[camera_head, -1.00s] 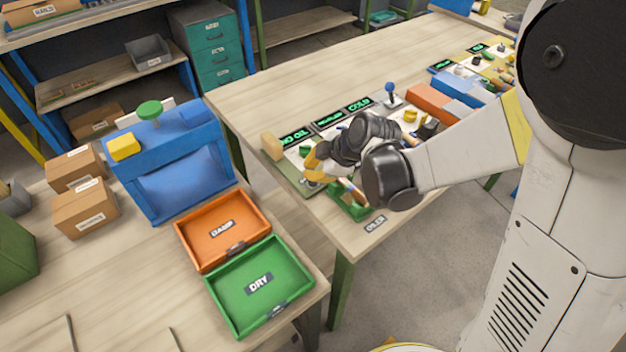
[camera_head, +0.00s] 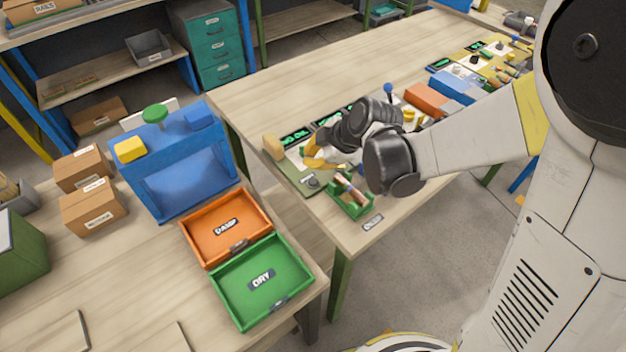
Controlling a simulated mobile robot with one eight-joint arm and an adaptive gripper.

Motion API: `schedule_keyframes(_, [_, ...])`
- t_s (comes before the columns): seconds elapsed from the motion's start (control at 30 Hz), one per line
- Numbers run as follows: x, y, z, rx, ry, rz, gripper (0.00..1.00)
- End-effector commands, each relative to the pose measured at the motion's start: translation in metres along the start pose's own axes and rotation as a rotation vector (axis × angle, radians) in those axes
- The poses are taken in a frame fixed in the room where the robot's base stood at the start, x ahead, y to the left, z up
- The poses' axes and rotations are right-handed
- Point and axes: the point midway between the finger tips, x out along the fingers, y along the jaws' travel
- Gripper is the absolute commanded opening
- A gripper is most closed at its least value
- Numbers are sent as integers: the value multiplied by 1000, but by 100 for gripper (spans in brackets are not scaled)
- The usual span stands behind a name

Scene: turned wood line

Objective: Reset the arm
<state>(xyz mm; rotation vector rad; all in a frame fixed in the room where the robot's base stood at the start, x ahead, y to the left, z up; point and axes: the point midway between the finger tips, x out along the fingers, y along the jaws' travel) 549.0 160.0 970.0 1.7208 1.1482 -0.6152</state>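My arm (camera_head: 470,140) reaches in from the right over the far workbench. My gripper (camera_head: 318,155) is at its end, above the front left part of that bench, near the row of dark display panels. It shows small, with yellow parts, and the black wrist joints hide much of it. I cannot tell whether the fingers are open or shut, or whether they hold anything. A green holder (camera_head: 352,204) with turned wood pieces in it sits on the bench just below and right of my gripper, apart from it.
An orange DAMP tray (camera_head: 195,252) and a green DRY tray (camera_head: 232,318) lie on the near bench. A blue machine (camera_head: 150,195) and cardboard boxes (camera_head: 92,210) stand behind them. Blue and orange blocks (camera_head: 425,97) stand on the far bench. A gap separates the benches.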

Motion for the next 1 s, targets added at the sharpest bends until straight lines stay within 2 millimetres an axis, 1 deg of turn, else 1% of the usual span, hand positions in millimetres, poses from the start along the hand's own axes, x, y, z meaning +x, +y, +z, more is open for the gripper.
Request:
schedule_keyframes(0.37, [-1,0,0,4,-1,1,0])
schedule_keyframes(0.47, [-13,0,2,51,-16,8,0])
schedule_keyframes(0.57, [-41,-1,6,175,-51,27,0])
schedule_keyframes(0.67, [-82,-7,14,363,-99,67,0])
schedule_keyframes(0.7, [-99,-11,19,448,-119,88,0])
schedule_keyframes(0.77, [-123,-18,25,572,-146,121,0])
schedule_keyframes(0.8, [-138,-24,29,655,-162,146,0])
schedule_keyframes(0.9, [-174,-42,42,860,-194,216,0])
schedule_keyframes(1.0, [-202,-62,54,1049,-213,289,0])
